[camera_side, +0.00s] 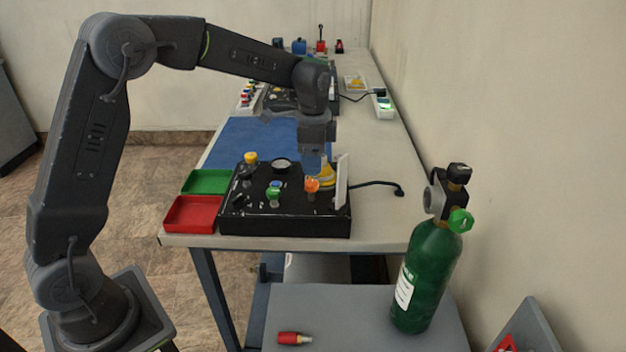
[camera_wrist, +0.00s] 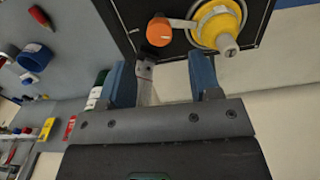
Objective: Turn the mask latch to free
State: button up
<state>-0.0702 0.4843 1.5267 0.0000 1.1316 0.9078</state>
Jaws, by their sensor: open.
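The black trainer box (camera_side: 285,218) stands on the bench. An orange knob (camera_side: 312,184), which looks like the mask latch, sits on its top at the right. In the wrist view the orange knob (camera_wrist: 159,31) has a pale arm pointing right toward the yellow round mask part (camera_wrist: 218,24). The yellow part (camera_side: 327,174) also shows behind the knob in the side view. My gripper (camera_side: 319,152) is above the box's right rear, pointing down. In the wrist view my gripper (camera_wrist: 163,78) is open, its blue fingers apart and short of the knob and the yellow part.
A pale upright plate (camera_side: 342,184) stands at the box's right end, close to my gripper. A yellow knob (camera_side: 250,158), green knob (camera_side: 273,193) and gauge (camera_side: 281,165) are on the box. Green (camera_side: 206,182) and red (camera_side: 191,213) trays lie left. A green cylinder (camera_side: 427,275) stands front right.

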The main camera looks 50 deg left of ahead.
aim_at(313, 182)
notch_tip(313, 182, down, 6)
dwell(0.4)
